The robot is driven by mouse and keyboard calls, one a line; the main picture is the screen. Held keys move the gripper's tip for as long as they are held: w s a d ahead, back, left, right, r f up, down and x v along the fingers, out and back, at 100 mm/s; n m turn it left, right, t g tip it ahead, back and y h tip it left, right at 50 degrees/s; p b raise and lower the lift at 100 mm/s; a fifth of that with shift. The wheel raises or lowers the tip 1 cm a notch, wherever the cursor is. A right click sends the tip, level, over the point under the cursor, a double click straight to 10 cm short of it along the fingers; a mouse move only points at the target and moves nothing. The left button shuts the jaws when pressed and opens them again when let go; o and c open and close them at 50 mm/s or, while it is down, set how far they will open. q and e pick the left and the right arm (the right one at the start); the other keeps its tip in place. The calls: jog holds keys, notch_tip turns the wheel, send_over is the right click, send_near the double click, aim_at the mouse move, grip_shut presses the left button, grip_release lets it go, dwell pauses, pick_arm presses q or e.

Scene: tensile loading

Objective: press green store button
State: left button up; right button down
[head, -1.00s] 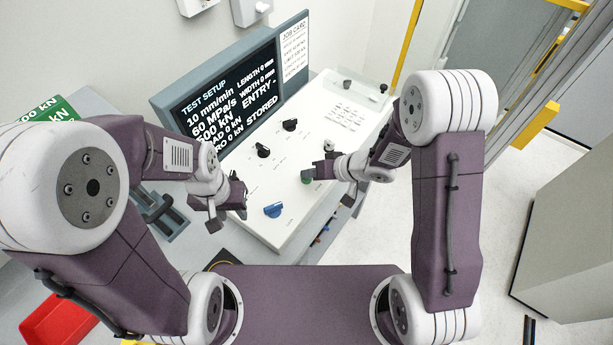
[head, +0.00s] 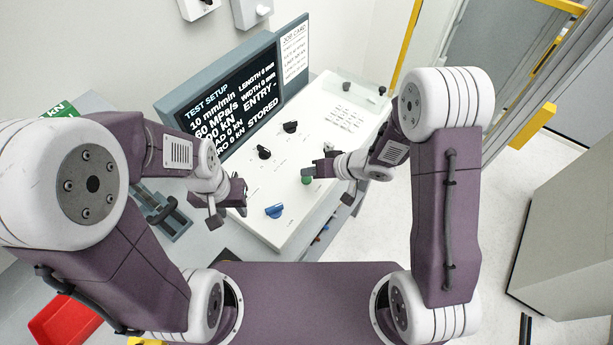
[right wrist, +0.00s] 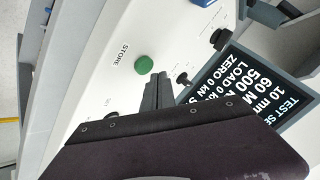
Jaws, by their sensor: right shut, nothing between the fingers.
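The green store button (head: 307,180) is a round knob on the white sloped console panel (head: 285,222). It shows in the right wrist view (right wrist: 144,65) beside the word STORE. My right gripper (head: 318,167) is shut and empty, just beyond the button in the head view. In the right wrist view its fingertips (right wrist: 160,80) are close beside the button; a small gap shows, and the button is uncovered. The screen (head: 222,98) shows STORED at its bottom line. My left gripper (head: 238,200) hangs left of the panel; its jaw opening is unclear.
A blue knob (head: 275,211) sits near the panel's front. Black knobs (head: 264,152) lie towards the screen, and a keypad (head: 345,117) is farther back. A red bin (head: 66,318) is at lower left. Open floor lies right of the console.

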aim_at(310, 180)
notch_tip(310, 180, up, 5)
jog(key=p, duration=0.6)
jog(key=shift+r, duration=0.15)
jog(key=shift+f, duration=0.2)
dwell(0.4)
